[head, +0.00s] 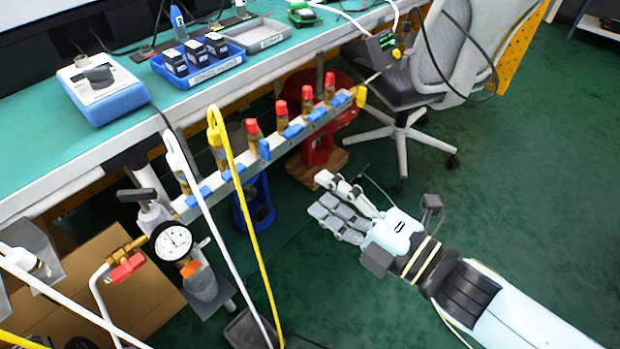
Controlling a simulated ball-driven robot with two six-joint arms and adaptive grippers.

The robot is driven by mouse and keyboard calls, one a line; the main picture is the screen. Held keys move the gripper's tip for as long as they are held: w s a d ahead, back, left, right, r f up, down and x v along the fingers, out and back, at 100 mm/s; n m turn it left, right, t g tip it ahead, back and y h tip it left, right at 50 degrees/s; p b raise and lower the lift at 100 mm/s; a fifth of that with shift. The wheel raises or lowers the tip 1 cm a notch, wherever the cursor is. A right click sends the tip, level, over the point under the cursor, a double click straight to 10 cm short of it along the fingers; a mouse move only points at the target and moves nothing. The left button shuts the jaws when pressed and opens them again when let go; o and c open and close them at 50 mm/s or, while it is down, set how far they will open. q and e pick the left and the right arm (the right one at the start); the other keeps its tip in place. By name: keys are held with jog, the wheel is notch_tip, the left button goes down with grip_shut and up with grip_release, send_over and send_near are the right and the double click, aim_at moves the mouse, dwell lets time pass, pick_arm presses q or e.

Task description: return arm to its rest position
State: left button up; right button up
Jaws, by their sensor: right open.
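My right arm comes in from the lower right, with its pale blue and dark grey links over the green floor. My right gripper (343,208) is at its end, open, with grey fingers pointing up and left. Nothing shows between the fingers. It appears to the right of and below the manifold bar (245,175), with a gap in the picture between them. My left gripper is not in the view.
The manifold carries several red-capped brass fittings (253,132). A pressure gauge (173,242) and red-handled valve (126,266) stand at lower left. Yellow (245,205) and white hoses hang down. A workbench (40,165) and office chair (400,110) are behind. Open floor (540,170) lies right.

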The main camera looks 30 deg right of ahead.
jog(key=shift+s, duration=0.2)
jog(key=shift+w, duration=0.1)
jog(key=s+d+f+m+g+h, duration=0.2)
jog(key=s+d+f+m, duration=0.1)
jog(key=f, duration=0.6)
jog(key=s+d+f+m+g+h+p, duration=0.1)
jog(key=s+d+f+m+g+h, duration=0.2)
jog(key=f, duration=0.5)
jog(key=s+d+f+m+g+h, duration=0.1)
jog(key=s+d+f+m+g, duration=0.2)
jog(key=f, duration=0.6)
jog(key=s+d+f+m+g, duration=0.1)
jog(key=s+f+m+g, duration=0.2)
jog(key=s, duration=0.6)
jog(key=s+d+f+m+g, duration=0.1)
jog(key=s+f+m, duration=0.3)
jog(key=s, duration=0.4)
jog(key=s+d+f+m+g+h, duration=0.1)
jog(key=s+f+m+g, duration=0.3)
jog(key=s, duration=0.5)
jog(key=shift+s+d+f+m+g, duration=0.2)
jog(key=shift+s+m+g, duration=0.1)
jog(key=shift+m, duration=0.5)
